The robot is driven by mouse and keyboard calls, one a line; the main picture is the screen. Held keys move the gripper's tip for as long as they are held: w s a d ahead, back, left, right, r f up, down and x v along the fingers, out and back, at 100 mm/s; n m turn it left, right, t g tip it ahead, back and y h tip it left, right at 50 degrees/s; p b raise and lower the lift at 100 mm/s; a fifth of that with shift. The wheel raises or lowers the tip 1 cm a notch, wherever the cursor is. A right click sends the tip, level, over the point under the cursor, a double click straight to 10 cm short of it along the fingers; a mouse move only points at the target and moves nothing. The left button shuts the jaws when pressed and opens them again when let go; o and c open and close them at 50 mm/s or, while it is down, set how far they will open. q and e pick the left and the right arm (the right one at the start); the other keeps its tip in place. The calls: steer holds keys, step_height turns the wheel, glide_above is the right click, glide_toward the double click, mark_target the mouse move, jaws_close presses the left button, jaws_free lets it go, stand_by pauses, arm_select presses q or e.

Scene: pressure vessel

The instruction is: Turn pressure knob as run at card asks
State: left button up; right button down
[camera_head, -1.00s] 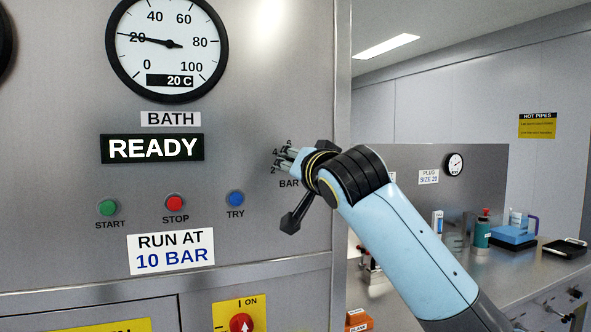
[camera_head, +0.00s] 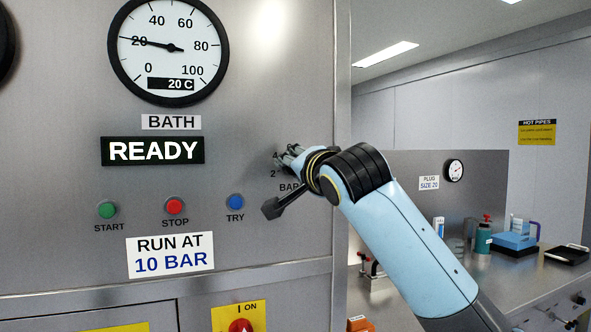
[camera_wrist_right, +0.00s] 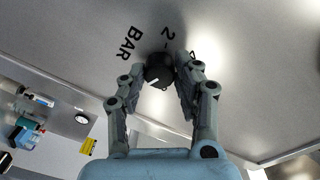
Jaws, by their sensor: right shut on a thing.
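The run at card (camera_head: 170,254) on the steel panel reads "RUN AT 10 BAR". The pressure knob (camera_wrist_right: 159,73) is black with a white pointer line and shows in the right wrist view, with "BAR" and "2" printed beside it. My right gripper (camera_wrist_right: 162,80) is shut on the knob, one finger on each side. In the head view the right gripper (camera_head: 287,158) is at the panel, and it hides the knob and most of its scale. Only a "4", a "2" and part of "BAR" show there. My left gripper is not in view.
The bath gauge (camera_head: 168,48) points near 20, above a READY sign (camera_head: 152,151). Green (camera_head: 107,209), red (camera_head: 175,205) and blue (camera_head: 236,202) buttons sit left of the gripper. A bench (camera_head: 500,272) with bottles stands at the right.

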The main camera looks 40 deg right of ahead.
steer(key=shift+f, duration=0.2)
steer(key=c, duration=1)
jaws_free()
steer(key=shift+r, duration=0.1)
steer(key=shift+o, duration=0.2)
steer(key=v, duration=0.7)
steer(key=shift+s, duration=0.2)
steer(key=shift+a, duration=0.1)
